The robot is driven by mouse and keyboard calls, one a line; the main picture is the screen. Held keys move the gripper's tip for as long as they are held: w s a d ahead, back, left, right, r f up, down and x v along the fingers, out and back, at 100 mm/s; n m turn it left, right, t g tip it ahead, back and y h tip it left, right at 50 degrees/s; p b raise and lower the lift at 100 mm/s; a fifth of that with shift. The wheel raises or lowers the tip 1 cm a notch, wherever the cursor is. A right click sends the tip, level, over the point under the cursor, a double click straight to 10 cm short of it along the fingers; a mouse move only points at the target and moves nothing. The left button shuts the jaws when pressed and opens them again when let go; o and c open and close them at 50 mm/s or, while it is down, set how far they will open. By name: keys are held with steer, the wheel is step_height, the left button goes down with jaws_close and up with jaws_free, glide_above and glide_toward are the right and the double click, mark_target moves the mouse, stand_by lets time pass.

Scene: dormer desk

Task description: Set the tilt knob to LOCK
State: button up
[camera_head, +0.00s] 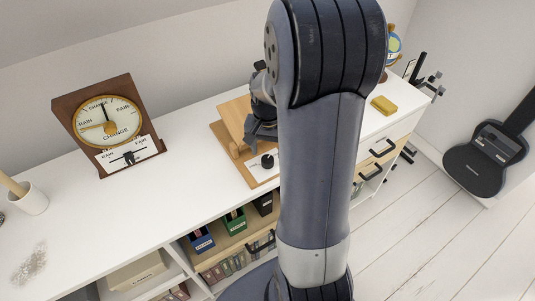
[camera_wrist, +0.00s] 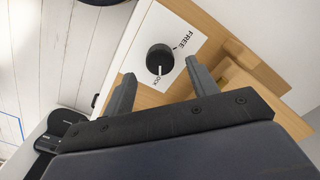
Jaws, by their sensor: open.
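The tilt knob (camera_wrist: 158,58) is a round black knob with a white pointer line, on a white plate (camera_wrist: 135,45) on a wooden stand. The plate reads FREE at the upper right; a small, partly readable label ending in OCK lies below the knob. The white line points down towards that lower label. In the head view the knob (camera_head: 267,160) is at the stand's front. My gripper (camera_wrist: 160,76) is open and empty, its fingers on either side below the knob in the wrist view. In the head view my gripper (camera_head: 258,133) is above and behind the knob, seemingly apart from it.
The wooden stand (camera_head: 222,135) is on a white desk (camera_head: 130,205). A wooden barometer (camera_head: 108,125) stands left, and a white cup (camera_head: 32,199) is farther left. A yellow block (camera_head: 384,105) and a globe (camera_head: 393,45) are right. Open desk lies between barometer and stand.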

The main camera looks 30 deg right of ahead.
mark_target(267, 159)
step_height(267, 159, up, 8)
steer(key=shift+f, duration=0.2)
step_height(267, 159, down, 11)
stand_by(0.7)
steer(key=shift+n, duration=0.3)
steer(key=shift+r, duration=0.1)
